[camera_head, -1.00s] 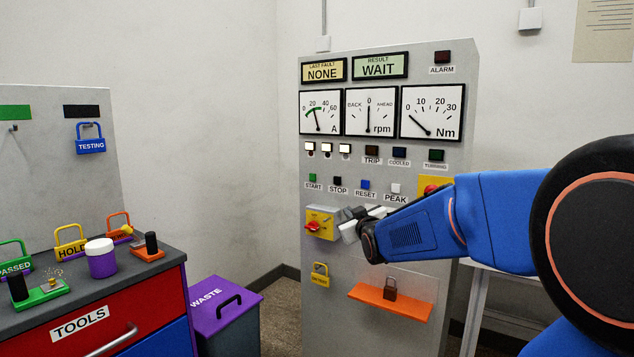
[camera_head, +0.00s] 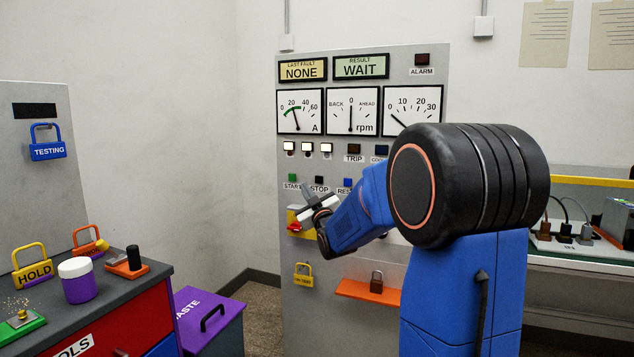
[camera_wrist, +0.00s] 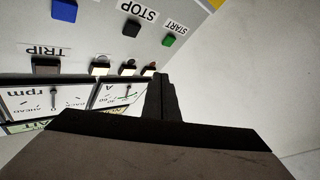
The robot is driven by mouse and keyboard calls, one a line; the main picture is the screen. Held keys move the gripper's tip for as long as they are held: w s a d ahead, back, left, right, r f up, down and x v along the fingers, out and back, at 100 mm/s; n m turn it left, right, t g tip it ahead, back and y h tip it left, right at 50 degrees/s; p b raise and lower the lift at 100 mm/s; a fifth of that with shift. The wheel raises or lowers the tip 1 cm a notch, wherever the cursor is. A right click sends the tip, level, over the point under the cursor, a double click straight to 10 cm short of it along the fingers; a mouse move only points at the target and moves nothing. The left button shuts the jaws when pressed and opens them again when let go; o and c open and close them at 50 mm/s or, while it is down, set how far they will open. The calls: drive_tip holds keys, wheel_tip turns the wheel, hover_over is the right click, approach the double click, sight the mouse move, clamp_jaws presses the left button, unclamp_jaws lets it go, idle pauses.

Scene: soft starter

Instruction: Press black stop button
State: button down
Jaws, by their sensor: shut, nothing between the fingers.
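The black stop button (camera_head: 319,180) sits on the grey panel above its STOP label, between the green start button (camera_head: 292,178) and the blue reset button (camera_head: 347,182). In the wrist view, which is upside down, the stop button (camera_wrist: 131,28) shows clear and uncovered near the top. My gripper (camera_head: 318,204) is just below the STOP label in the head view, with its fingers shut and empty. In the wrist view the shut fingers (camera_wrist: 160,97) point toward the panel, apart from the stop button as seen there. Contact with the panel cannot be told.
A yellow and red switch (camera_head: 295,222) is just left of and below my gripper. A yellow padlock (camera_head: 303,275) and an orange shelf (camera_head: 360,291) are lower on the panel. A tool cabinet (camera_head: 130,300) and a purple waste bin (camera_head: 190,320) stand left.

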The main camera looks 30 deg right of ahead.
sight(318, 183)
drive_tip(key=shift+w+d, duration=0.9)
drive_tip(key=shift+d, duration=0.25)
drive_tip(key=shift+w+d, duration=0.85)
drive_tip(key=shift+d, duration=0.35)
drive_tip(key=shift+w+d, duration=0.9)
drive_tip(key=shift+d, duration=0.25)
drive_tip(key=shift+w+d, duration=0.1)
drive_tip(key=shift+d, duration=0.05)
drive_tip(key=shift+w+d, duration=0.15)
drive_tip(key=shift+d, duration=0.05)
drive_tip(key=shift+w+d, duration=0.25)
drive_tip(key=shift+d, duration=0.05)
idle(0.5)
idle(0.4)
drive_tip(key=shift+s+a, duration=0.5)
drive_tip(key=shift+a, duration=0.15)
drive_tip(key=shift+s+a, duration=0.8)
drive_tip(key=shift+a, duration=0.2)
drive_tip(key=shift+s+a, duration=0.75)
drive_tip(key=shift+a, duration=0.2)
